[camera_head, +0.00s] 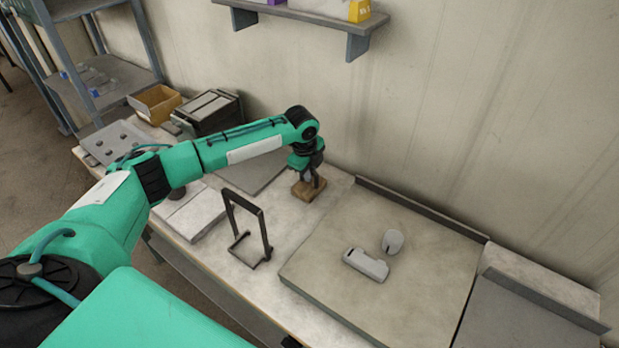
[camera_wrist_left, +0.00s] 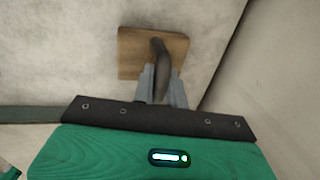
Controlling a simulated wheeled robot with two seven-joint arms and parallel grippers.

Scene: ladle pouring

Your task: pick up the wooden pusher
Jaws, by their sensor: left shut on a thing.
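The wooden pusher is a brown wooden block (camera_head: 309,189) with a dark upright handle, on the table close to the back wall. In the left wrist view its flat wooden block (camera_wrist_left: 135,52) and its dark rounded handle (camera_wrist_left: 160,55) show. My left gripper (camera_head: 312,178) reaches down from above over the pusher. In the left wrist view the gripper's fingers (camera_wrist_left: 162,82) are closed around the handle. I cannot tell whether the block is touching the table. My right gripper is not in view.
A dark metal stand (camera_head: 246,228) is left of the pusher. A raised grey board (camera_head: 330,262) to the right carries a light grey block (camera_head: 366,264) and a small rounded piece (camera_head: 393,241). A cardboard box (camera_head: 155,103) stands far left. A wall shelf (camera_head: 305,14) hangs above.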

